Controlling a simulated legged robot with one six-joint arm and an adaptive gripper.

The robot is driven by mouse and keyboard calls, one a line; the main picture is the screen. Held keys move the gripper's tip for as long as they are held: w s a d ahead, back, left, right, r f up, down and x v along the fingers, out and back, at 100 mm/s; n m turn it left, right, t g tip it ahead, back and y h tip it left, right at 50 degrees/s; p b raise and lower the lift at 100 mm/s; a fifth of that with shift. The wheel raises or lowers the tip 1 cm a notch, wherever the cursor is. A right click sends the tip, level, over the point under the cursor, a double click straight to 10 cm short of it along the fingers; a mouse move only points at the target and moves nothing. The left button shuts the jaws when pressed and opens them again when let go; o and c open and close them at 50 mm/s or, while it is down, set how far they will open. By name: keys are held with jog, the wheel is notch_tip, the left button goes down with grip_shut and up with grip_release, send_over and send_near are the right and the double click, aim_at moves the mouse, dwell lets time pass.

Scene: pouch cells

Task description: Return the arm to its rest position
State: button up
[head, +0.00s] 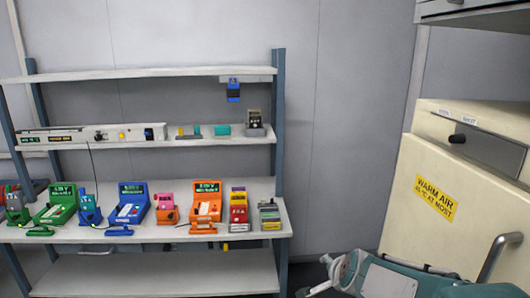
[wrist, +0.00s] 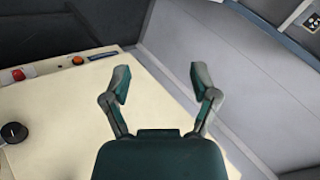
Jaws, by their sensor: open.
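My gripper (wrist: 161,82) is open and empty in the wrist view, its two fingers spread apart with nothing between them. Behind the fingers are a cream surface and a grey panel. In the head view my gripper (head: 316,274) is at the bottom, right of the shelf rack, and points left. My arm (head: 390,281) lies low across the bottom right corner, in front of the cream warm-air cabinet (head: 408,202). The rest of the arm runs out of the picture.
The shelf rack (head: 150,256) on the left carries several coloured devices on its middle shelf. The cabinet has a metal handle (head: 497,257) close to my arm. In the wrist view, a black knob (wrist: 13,132) and a red switch (wrist: 18,74) are on the cream surface.

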jog(key=s+r+n+g, duration=0.1)
jog(key=s+r+n, duration=0.1)
jog(key=s+n, duration=0.4)
jog(key=s+r+n+g, duration=0.2)
jog(key=s+n, duration=0.4)
jog(key=s, duration=1)
jog(key=shift+s+r+g+h, duration=0.2)
jog(key=shift+s+g+h, duration=0.1)
jog(key=shift+d, duration=0.1)
